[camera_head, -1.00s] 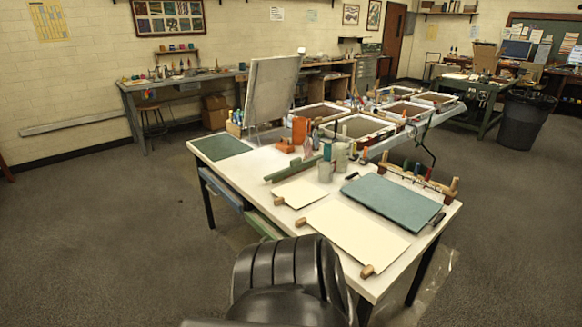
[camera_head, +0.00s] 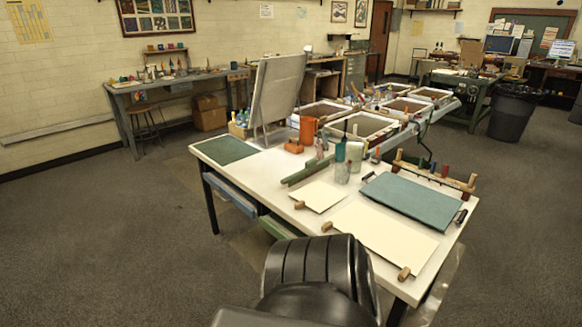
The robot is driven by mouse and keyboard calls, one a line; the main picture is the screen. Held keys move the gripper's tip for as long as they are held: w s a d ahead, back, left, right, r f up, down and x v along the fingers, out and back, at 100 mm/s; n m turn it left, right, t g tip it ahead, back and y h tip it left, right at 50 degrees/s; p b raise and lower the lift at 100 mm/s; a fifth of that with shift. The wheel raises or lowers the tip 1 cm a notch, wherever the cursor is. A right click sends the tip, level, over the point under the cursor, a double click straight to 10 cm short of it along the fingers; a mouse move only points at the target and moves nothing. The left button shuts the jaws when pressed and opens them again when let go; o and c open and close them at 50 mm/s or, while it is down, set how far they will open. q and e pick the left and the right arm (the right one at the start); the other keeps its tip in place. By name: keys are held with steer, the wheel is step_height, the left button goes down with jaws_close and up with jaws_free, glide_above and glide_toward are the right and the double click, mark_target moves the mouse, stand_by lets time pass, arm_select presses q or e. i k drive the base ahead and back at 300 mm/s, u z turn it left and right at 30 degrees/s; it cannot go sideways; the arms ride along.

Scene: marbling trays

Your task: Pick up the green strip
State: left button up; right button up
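The green strip (camera_head: 304,172) is a long, narrow bar lying on the white table (camera_head: 258,178). It lies at a slant near the table's middle, behind the smaller cream sheet (camera_head: 319,196) and left of the glass jars (camera_head: 342,173). Neither of my grippers is in view. Only a black, ribbed part of my own body shows at the bottom, in front of the table's near edge, well apart from the strip.
A green mat (camera_head: 225,150) lies at the table's left end. An orange jug (camera_head: 308,130) and an orange block (camera_head: 293,147) stand behind the strip. A large cream sheet (camera_head: 385,236) and a teal board (camera_head: 412,194) lie right. Open floor (camera_head: 110,240) lies left.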

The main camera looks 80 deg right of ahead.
mark_target(312, 166)
steer(key=i, duration=2.6)
steer(key=z, duration=4.05)
steer(key=i, duration=1)
